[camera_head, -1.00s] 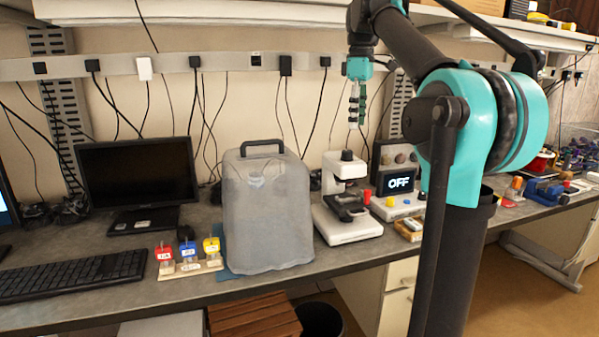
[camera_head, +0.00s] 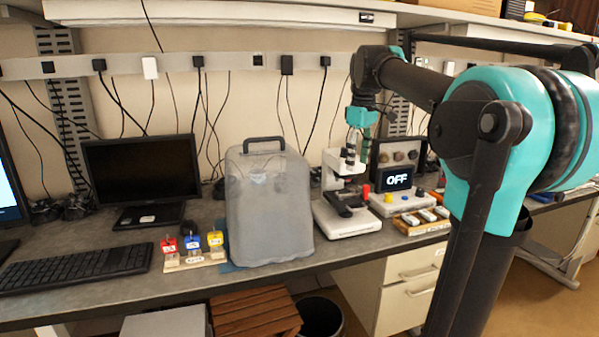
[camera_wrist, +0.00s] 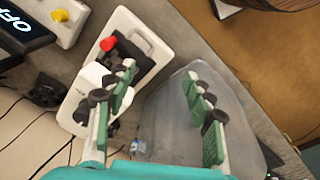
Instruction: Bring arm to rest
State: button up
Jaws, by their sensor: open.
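My gripper (camera_head: 357,153) hangs fingers-down in front of the upper part of the white microscope (camera_head: 348,226) in the head view. Its teal and dark arm comes in from the right. In the wrist view my gripper (camera_wrist: 165,110) has its two green-padded fingers spread wide with nothing between them. Beyond the fingers, the microscope (camera_wrist: 150,45) shows on the upper left and the grey translucent cover (camera_wrist: 175,115) below centre. I cannot tell whether the gripper touches the microscope.
The grey cover (camera_head: 268,205) stands on the bench (camera_head: 90,297) left of the microscope. A box with an "OFF" display (camera_head: 398,181) stands to the right. A shelf (camera_head: 270,14) runs above.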

jog(key=s+f+m+t, duration=0.1)
jog(key=s+f+m, duration=0.2)
jog(key=s+f, duration=0.4)
jog(key=s+d+f+m+t, duration=0.1)
jog(key=s+f+m, duration=0.2)
jog(key=s+f, duration=0.5)
jog(key=s+d+f+m+t, duration=0.1)
jog(key=s+f+m, duration=0.2)
jog(key=f, duration=1.8)
jog(key=s, duration=0.4)
jog(key=shift+s+d+f+m, duration=0.2)
jog(key=shift+d+f+m, duration=0.05)
jog(key=shift+m, duration=0.05)
